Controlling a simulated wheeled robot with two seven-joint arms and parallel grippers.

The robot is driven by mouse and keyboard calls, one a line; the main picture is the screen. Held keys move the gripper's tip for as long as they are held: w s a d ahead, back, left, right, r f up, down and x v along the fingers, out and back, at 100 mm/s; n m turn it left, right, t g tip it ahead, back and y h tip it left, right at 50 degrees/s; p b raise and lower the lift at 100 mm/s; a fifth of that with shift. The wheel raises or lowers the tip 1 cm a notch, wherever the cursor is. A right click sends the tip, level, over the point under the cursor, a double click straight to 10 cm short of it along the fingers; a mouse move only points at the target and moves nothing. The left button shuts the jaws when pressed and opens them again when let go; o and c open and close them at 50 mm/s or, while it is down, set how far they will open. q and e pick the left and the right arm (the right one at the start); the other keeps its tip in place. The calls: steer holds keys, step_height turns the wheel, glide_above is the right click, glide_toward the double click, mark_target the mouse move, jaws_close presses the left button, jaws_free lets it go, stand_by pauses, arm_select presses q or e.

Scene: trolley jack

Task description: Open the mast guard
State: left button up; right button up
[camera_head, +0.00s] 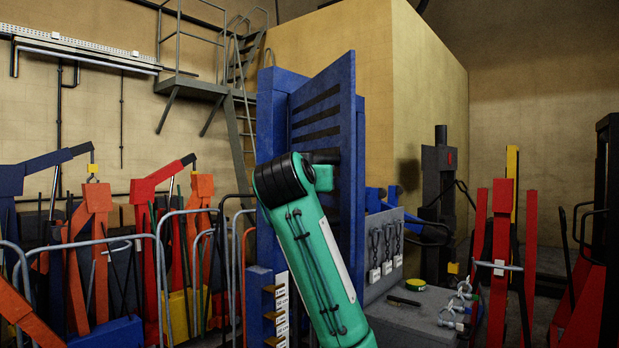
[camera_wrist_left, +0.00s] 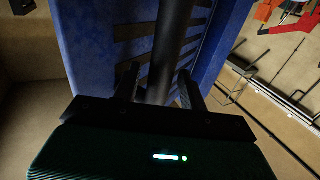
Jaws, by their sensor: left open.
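The mast guard (camera_head: 341,112) is a tall blue slotted panel on the blue mast (camera_head: 270,118) in the middle of the head view. It stands at an angle to the mast's front; I cannot tell how far it is swung. In the wrist view the guard's blue slotted face (camera_wrist_left: 95,45) fills the top middle. A dark round bar, which looks like the handle (camera_wrist_left: 172,45), runs between the fingers of my left gripper (camera_wrist_left: 158,85). The fingers are open, one on each side of the bar; contact cannot be told. In the head view my green arm hides most of this gripper.
A grey bench (camera_head: 410,318) with shackles and small tools stands at the lower right. A grey board with hanging hooks (camera_head: 385,250) is behind it. Red and orange lifting equipment (camera_head: 90,230) and metal hoop rails crowd the left. Red stands (camera_head: 500,250) are at the right.

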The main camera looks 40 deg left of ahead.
arm_select(q)
steer(key=b+v, duration=0.4)
steer(key=v, duration=0.9)
steer(key=shift+s+d+b, duration=0.2)
steer(key=shift+s+b, duration=0.1)
steer(key=shift+s, duration=0.05)
